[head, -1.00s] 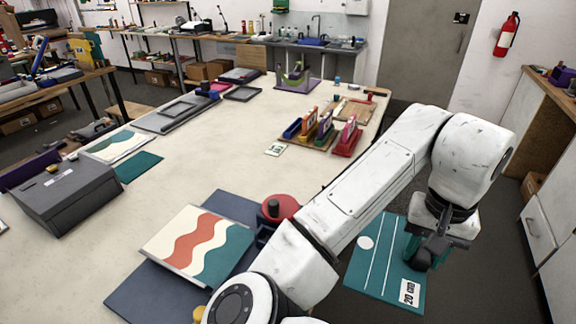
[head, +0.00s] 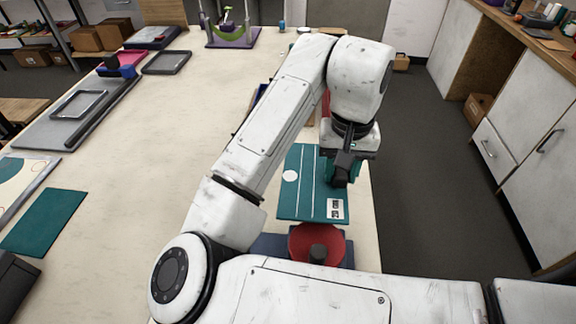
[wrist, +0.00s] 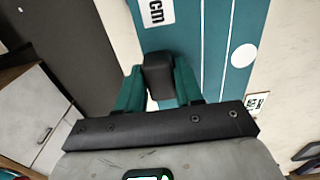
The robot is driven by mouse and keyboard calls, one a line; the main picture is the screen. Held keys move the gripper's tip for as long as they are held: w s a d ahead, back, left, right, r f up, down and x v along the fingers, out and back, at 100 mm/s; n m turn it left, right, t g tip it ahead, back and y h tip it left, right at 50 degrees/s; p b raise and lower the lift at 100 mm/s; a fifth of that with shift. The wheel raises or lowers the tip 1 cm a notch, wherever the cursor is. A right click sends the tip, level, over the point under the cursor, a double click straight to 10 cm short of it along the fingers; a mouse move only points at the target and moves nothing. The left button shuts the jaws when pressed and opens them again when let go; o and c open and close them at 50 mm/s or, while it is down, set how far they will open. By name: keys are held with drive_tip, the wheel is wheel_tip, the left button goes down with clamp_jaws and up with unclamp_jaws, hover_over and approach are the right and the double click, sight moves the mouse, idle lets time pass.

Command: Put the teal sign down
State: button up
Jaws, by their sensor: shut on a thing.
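The teal sign (head: 305,195), a flat panel with white lines, a white disc and a white label, lies roughly level over the right edge of the long pale table (head: 140,160). I cannot tell whether it touches the tabletop. My gripper (head: 341,170) is above its right part. In the wrist view the sign (wrist: 215,60) fills the upper middle. There my gripper's teal fingers (wrist: 158,88) are shut on a dark block on the sign's edge side. My arm hides part of the table to the left of the sign.
A red round thing (head: 300,240) with a dark knob stands just in front of the sign, on a navy mat (head: 272,244). A teal sheet (head: 42,222) lies at the left. The middle of the table is clear. Grey floor (head: 430,210) lies to the right.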

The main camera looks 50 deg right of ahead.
drive_tip(key=w+d+f, duration=0.1)
drive_tip(key=w, duration=0.1)
drive_tip(key=w+d+f, duration=0.1)
drive_tip(key=w+d, duration=0.1)
drive_tip(key=w, duration=0.1)
drive_tip(key=w+d+f, duration=0.2)
drive_tip(key=shift+w, duration=0.15)
drive_tip(key=w+f, duration=0.1)
drive_tip(key=w+d+f, duration=0.1)
drive_tip(key=f, duration=0.1)
drive_tip(key=w+d+f, duration=0.1)
drive_tip(key=shift+w+f, duration=0.2)
drive_tip(key=shift+f, duration=0.1)
drive_tip(key=shift+w+d+f, duration=0.25)
drive_tip(key=shift+f, duration=0.2)
drive_tip(key=shift+w+f, duration=0.1)
drive_tip(key=shift+f, duration=1.55)
drive_tip(key=o, duration=1.1)
drive_tip(key=shift+f, duration=0.1)
wheel_tip(320, 180, up, 12)
